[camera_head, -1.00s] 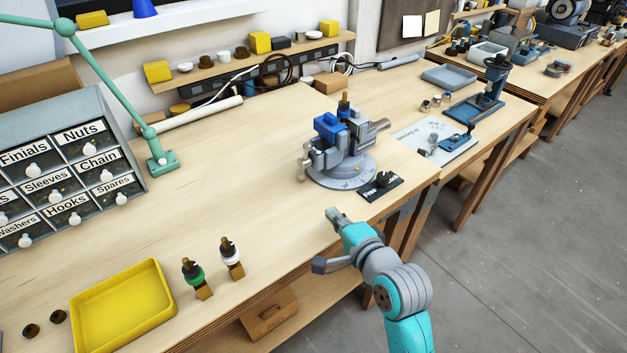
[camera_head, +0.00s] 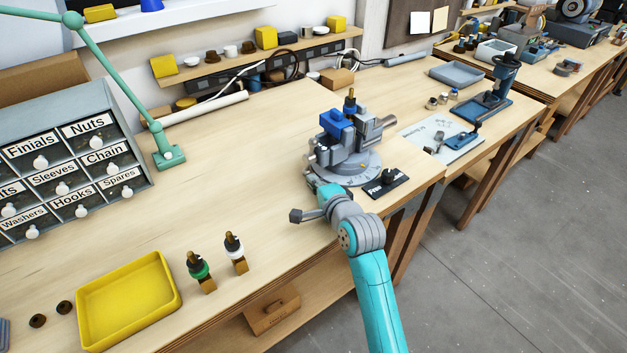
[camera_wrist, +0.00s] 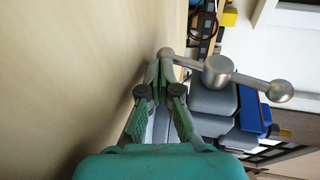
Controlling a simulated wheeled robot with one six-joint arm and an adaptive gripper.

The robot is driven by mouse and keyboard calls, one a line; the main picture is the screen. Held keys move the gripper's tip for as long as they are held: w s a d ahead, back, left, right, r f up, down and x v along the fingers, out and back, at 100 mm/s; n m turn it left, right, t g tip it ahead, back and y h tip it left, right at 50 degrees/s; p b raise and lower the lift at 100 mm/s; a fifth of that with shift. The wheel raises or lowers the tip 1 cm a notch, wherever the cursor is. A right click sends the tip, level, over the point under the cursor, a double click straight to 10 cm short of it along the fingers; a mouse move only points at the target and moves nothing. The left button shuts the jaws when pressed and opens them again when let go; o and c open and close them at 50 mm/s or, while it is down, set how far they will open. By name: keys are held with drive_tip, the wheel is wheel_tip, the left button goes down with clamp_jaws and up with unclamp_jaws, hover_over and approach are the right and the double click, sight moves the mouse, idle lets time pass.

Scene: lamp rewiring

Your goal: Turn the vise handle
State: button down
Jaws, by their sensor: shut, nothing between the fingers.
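The grey vise (camera_head: 345,165) with blue jaw parts stands on a round base on the workbench. Its handle, a metal bar with ball ends, shows in the wrist view (camera_wrist: 247,80), running through a round hub (camera_wrist: 217,70). My gripper (camera_wrist: 160,65) is shut and empty, its fingertips right at the ball at the bar's left end. I cannot tell whether they touch it. In the head view my gripper (camera_head: 314,183) is low at the vise's front left side, and the handle there is largely hard to make out.
A black labelled plate with a knob (camera_head: 387,184) lies right of the vise near the bench edge. Two lamp sockets (camera_head: 201,271) on blocks and a yellow tray (camera_head: 128,302) stand at the front left. The bench (camera_head: 245,165) left of the vise is clear.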

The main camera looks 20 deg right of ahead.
drive_tip(key=shift+w, duration=0.25)
drive_tip(key=shift+w+a+f, duration=0.15)
drive_tip(key=shift+w, duration=0.2)
drive_tip(key=shift+s, duration=0.1)
